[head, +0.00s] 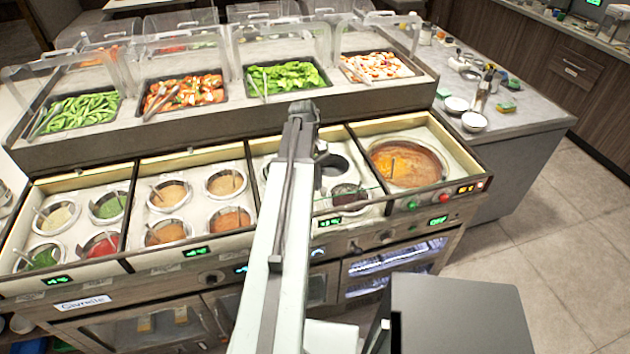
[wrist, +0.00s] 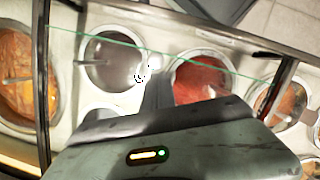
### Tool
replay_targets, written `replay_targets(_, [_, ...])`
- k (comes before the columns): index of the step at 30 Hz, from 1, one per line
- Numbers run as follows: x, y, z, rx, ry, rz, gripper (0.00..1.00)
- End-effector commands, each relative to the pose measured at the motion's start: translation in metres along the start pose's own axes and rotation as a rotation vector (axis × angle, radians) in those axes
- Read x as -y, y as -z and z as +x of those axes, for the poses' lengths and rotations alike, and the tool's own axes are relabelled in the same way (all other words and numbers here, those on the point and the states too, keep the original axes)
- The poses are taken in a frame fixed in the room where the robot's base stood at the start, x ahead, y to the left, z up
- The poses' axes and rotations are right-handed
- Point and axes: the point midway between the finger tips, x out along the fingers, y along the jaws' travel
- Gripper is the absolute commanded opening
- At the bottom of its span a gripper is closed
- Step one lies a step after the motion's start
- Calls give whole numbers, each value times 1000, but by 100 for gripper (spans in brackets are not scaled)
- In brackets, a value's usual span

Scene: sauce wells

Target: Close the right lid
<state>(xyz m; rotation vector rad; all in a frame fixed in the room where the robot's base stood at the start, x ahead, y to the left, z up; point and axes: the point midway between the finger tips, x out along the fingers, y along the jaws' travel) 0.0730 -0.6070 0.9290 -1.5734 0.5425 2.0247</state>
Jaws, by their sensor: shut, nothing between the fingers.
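A thin green line (wrist: 108,34) crosses the wells in the wrist view and looks like the edge of a clear glass lid. The pane itself is hard to make out, and I cannot tell how far it is tilted. My gripper (wrist: 156,80) is shut and empty over the counter, between a grey well (wrist: 112,66) and a red sauce well (wrist: 200,80). I cannot tell whether it touches the glass. In the head view my arm hides part of the third bay, and the fingertips are not clear. The right bay holds a large orange soup pot (head: 408,160).
Several sauce wells, such as a red one (head: 101,246), fill the left bays. Salad trays, one with green leaves (head: 285,78), stand behind under clear guards. A grey side counter (head: 530,108) with bowls is at right. Floor (head: 560,230) is clear at right.

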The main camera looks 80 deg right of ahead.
Motion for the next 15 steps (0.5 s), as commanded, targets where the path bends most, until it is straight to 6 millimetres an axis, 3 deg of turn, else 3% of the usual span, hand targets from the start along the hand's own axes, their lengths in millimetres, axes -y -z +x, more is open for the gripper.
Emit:
replay_targets(10, [0,-2,1,0,0,1,0])
replay_targets(15, [11,-21,6,1,1,2,0])
